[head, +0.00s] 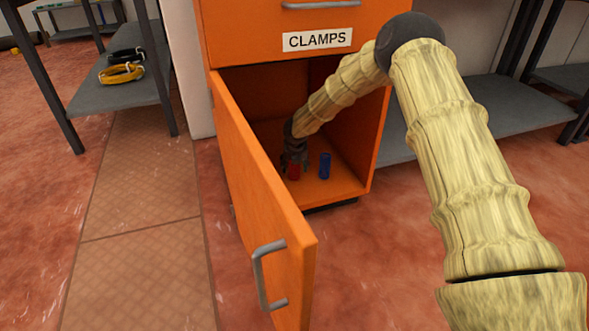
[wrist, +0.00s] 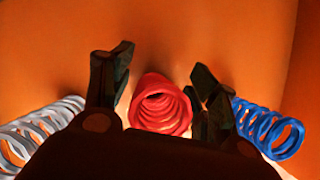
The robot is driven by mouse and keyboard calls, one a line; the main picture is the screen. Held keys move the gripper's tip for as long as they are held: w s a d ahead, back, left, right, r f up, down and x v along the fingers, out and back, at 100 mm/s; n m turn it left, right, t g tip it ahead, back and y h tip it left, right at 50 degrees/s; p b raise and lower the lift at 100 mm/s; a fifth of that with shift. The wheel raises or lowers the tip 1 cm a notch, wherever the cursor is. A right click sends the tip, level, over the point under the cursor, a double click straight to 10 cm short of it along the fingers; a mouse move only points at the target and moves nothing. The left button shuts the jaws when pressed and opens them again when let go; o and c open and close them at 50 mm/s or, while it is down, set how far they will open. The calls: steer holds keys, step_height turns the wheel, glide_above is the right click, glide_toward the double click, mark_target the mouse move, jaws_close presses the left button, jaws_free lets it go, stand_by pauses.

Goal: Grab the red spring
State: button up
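The red spring (wrist: 160,103) stands in the middle of the wrist view, between the two dark fingers of my gripper (wrist: 158,80). The fingers are apart, one on each side of the spring, with a gap at the left; the right finger is close to it, and I cannot tell if it touches. In the head view the red spring (head: 294,173) shows at the cabinet floor, just below my gripper (head: 295,160), which partly hides it.
A blue spring (wrist: 268,128) stands to the right of my gripper; it also shows in the head view (head: 325,166). A white-grey spring (wrist: 38,130) is on the left. The orange cabinet (head: 345,190) has its door (head: 262,190) swung open at the left. Its walls surround my gripper.

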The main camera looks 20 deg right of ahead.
steer(key=c, duration=0.9)
steer(key=shift+r, duration=0.15)
